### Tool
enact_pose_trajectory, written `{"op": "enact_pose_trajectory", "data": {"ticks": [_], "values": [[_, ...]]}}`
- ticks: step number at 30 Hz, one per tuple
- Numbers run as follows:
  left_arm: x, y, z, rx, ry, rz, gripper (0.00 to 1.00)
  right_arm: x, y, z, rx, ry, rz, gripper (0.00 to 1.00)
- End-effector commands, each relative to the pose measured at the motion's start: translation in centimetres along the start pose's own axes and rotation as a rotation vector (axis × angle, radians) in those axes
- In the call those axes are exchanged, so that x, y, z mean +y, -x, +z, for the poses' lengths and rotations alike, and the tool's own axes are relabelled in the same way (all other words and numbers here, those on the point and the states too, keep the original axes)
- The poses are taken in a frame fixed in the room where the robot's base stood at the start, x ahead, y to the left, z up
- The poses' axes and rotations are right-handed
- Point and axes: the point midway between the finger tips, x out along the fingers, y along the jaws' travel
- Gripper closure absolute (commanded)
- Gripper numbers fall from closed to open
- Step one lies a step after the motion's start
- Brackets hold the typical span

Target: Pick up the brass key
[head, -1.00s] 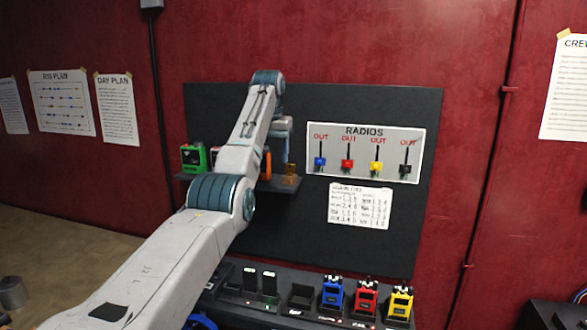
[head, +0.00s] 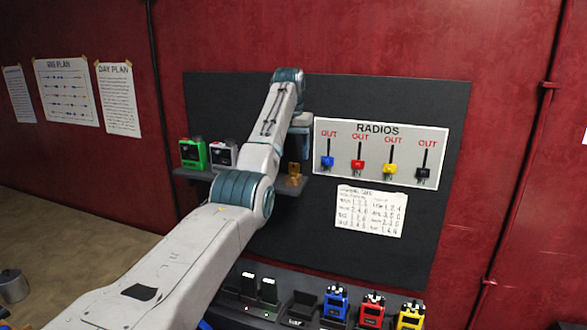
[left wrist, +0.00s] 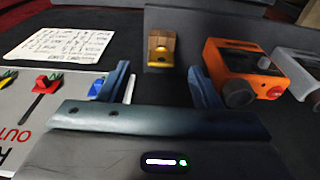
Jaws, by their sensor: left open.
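A small brass-coloured piece, which looks like the brass key (head: 294,170), is at the right end of the wall shelf in the head view. In the left wrist view the brass piece (left wrist: 162,50) shows beyond the gap between my fingers, with a brown block behind its upper part. Its full shape is hard to make out. My left gripper (left wrist: 161,80) is open and empty, its two fingers pointing toward the brass piece and apart from it. My right gripper is not in view.
The shelf (head: 200,173) also holds a green device (head: 193,154), a grey-white device (head: 223,155) and an orange device (left wrist: 242,70). Blue, red and yellow radios (head: 372,310) stand on the lower rack.

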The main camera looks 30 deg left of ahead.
Motion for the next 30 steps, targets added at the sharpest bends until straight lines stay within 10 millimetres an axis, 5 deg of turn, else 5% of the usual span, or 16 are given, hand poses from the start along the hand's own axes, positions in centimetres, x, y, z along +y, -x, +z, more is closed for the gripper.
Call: {"op": "enact_pose_trajectory", "data": {"ticks": [10, 15, 23, 30], "values": [[-0.5, -3.0, -0.5, -0.003, 0.000, -0.001, 0.42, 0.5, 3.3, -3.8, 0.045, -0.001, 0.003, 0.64], [-0.4, -4.9, -0.5, 0.000, 0.000, 0.000, 0.42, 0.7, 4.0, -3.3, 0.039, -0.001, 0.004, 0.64], [-0.4, -5.4, -0.5, 0.001, 0.000, 0.000, 0.42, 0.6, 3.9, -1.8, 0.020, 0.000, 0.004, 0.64], [-0.4, -5.3, -0.5, 0.000, 0.000, 0.000, 0.87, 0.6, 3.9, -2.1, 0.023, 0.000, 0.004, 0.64]]}}
